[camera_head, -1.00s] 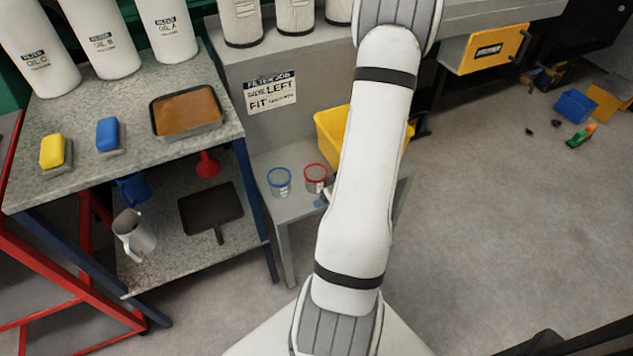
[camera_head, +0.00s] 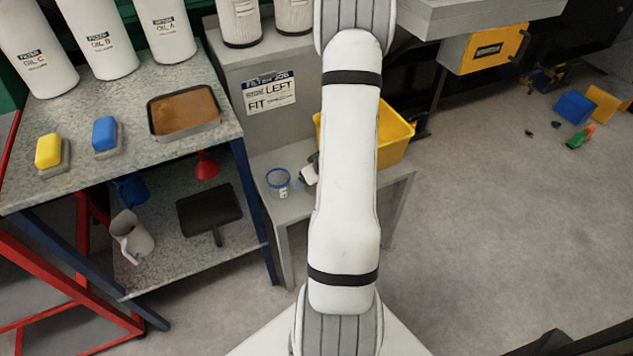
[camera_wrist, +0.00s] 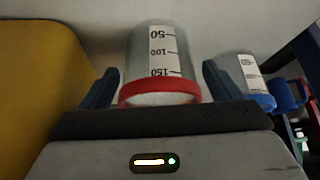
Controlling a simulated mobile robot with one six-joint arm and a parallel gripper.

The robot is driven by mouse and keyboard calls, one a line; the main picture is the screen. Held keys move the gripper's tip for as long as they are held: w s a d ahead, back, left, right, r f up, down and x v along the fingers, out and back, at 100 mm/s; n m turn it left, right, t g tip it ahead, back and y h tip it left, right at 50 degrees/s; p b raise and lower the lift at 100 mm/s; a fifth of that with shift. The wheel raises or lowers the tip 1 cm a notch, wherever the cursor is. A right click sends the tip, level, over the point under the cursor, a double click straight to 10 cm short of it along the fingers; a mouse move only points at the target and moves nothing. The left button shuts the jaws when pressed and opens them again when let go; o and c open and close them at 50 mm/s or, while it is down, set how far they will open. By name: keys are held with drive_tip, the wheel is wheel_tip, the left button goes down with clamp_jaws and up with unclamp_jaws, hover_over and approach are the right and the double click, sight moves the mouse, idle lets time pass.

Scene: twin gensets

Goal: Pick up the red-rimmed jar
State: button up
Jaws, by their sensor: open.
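The red-rimmed jar (camera_wrist: 158,92) stands in the middle of the wrist view, clear-walled with a printed scale, and appears upside down there. My gripper (camera_wrist: 160,88) is open, with one dark finger on each side of the jar. Gaps show between the jar and both fingers, wider on the right. In the head view my arm hides the red-rimmed jar; only a small part of my gripper (camera_head: 309,175) shows beside the arm, over the small grey table (camera_head: 290,212).
A blue-rimmed jar (camera_head: 278,183) stands close by on the left; it also shows in the wrist view (camera_wrist: 252,85). A yellow bin (camera_head: 396,135) stands on the table's other side. The workbench (camera_head: 110,165) with a tray (camera_head: 184,112) is to the left.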

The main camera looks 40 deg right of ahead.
drive_tip(key=shift+c, duration=0.4)
drive_tip(key=c, duration=0.9)
drive_tip(key=shift+r, duration=0.1)
drive_tip(key=shift+c, duration=0.2)
wheel_tip(320, 180, up, 28)
drive_tip(key=p, duration=2)
